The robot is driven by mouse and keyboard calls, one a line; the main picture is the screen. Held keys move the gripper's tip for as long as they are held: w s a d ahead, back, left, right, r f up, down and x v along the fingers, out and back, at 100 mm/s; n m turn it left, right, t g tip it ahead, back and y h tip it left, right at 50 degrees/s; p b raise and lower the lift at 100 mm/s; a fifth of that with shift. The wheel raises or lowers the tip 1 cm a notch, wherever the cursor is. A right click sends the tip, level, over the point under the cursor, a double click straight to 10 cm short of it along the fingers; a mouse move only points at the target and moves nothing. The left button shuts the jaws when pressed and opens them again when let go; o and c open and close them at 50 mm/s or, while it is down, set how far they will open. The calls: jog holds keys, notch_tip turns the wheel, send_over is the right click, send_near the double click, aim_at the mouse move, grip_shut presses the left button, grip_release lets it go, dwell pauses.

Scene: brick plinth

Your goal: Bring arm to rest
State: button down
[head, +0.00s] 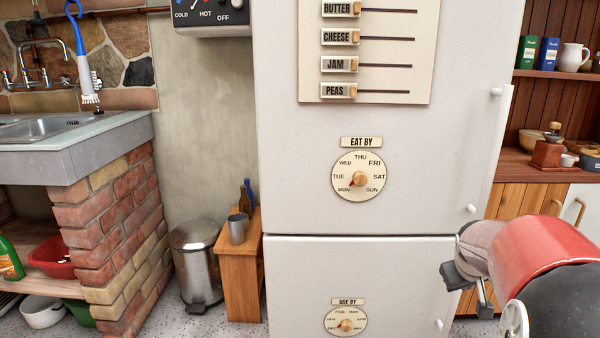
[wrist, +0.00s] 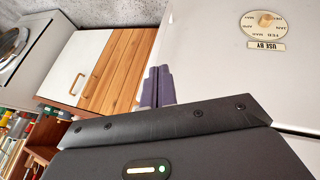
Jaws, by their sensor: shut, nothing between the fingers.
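My gripper (head: 484,312) is at the lower right of the head view, in front of the right edge of the white fridge (head: 300,120), partly hidden by my red and black arm. In the wrist view my gripper's fingers (wrist: 157,86) are together with nothing between them. The fridge's lower door (wrist: 200,60) fills the right of that view, with the round "USE BY" dial (wrist: 264,25) at top right. No object is held.
A brick plinth (head: 105,240) with a sink (head: 45,127) stands at the left. A metal bin (head: 196,262) and a small wooden stand (head: 240,270) are left of the fridge. A wood and white cabinet (head: 555,205) stands at the right. Grey floor shows between plinth and bin.

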jog(key=s+a+r+y, duration=0.1)
jog(key=s+a+y, duration=0.1)
jog(key=s+a, duration=0.7)
jog(key=s+a+r+y, duration=0.1)
jog(key=s+a+y, duration=0.1)
jog(key=s+a, duration=0.8)
jog(key=a, duration=0.6)
jog(key=shift+s+a+r, duration=0.2)
jog(key=shift+a, duration=0.15)
